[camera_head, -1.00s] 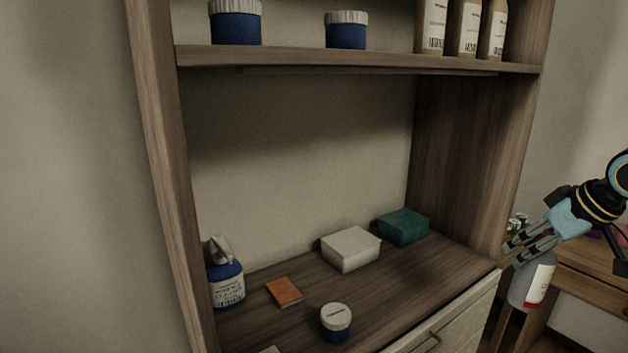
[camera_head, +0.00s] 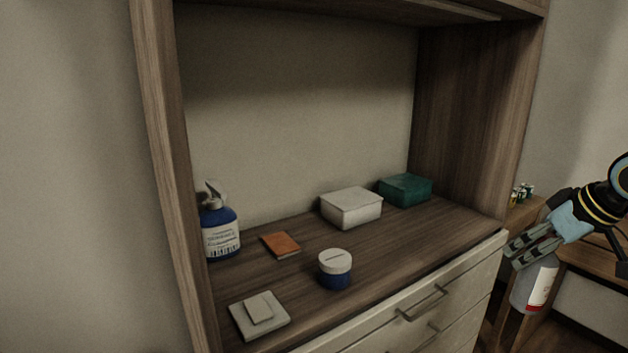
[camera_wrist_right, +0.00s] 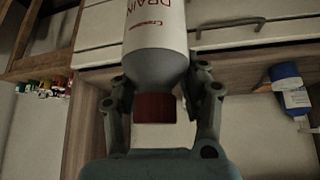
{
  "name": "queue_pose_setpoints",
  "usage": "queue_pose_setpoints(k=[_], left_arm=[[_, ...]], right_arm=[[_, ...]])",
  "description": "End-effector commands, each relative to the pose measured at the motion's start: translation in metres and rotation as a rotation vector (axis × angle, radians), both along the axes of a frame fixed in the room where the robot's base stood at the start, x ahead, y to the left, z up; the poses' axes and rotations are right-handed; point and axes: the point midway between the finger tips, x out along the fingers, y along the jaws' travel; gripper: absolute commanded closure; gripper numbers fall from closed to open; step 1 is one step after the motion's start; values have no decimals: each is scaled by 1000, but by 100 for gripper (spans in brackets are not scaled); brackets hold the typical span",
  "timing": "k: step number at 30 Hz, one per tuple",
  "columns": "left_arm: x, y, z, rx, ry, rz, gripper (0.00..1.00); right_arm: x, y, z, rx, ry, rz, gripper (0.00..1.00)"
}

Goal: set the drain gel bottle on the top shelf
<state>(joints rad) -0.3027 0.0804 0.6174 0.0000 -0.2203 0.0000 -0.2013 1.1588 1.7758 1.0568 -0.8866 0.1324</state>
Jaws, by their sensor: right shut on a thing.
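My right gripper (camera_head: 532,246) is at the right of the head view, shut on the drain gel bottle (camera_head: 533,287). The bottle is grey-white with a red and white label and hangs below the fingers, outside the cabinet's right side. In the right wrist view the bottle (camera_wrist_right: 155,45) reads "DRAIN", and its dark red cap (camera_wrist_right: 155,107) lies between the fingers (camera_wrist_right: 160,95). Of the cabinet's top shelf (camera_head: 400,12), only the underside and front edge show at the top of the head view. My left gripper is not in view.
On the cabinet's lower surface (camera_head: 390,240) stand a blue spray bottle (camera_head: 219,232), an orange pad (camera_head: 281,245), a blue jar (camera_head: 335,270), a white box (camera_head: 351,207), a green box (camera_head: 405,189) and a pale tile stack (camera_head: 259,315). A wooden table (camera_head: 590,262) stands at right.

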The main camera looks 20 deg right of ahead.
Motion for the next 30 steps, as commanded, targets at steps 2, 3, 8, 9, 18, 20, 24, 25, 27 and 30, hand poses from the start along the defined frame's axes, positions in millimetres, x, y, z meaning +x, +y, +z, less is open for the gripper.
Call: queue_pose_setpoints(k=[2,3,8,9,18,20,24,25,27,30], left_arm=[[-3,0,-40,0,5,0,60],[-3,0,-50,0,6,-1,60],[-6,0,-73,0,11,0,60],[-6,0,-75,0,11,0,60],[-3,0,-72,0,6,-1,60],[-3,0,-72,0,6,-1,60],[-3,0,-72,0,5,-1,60],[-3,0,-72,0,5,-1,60],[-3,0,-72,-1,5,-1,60],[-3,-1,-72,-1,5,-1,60]], right_arm=[[-1,0,-42,0,6,1,96],[-1,0,-53,0,8,1,96],[-2,0,-78,0,13,1,96],[-2,0,-80,0,13,1,96],[-2,1,-78,0,12,2,96],[-3,6,-81,3,12,9,96],[-10,38,-96,9,12,62,96],[-12,49,-100,10,10,81,96],[-18,82,-109,14,7,134,96],[-24,137,-116,16,2,220,96]])
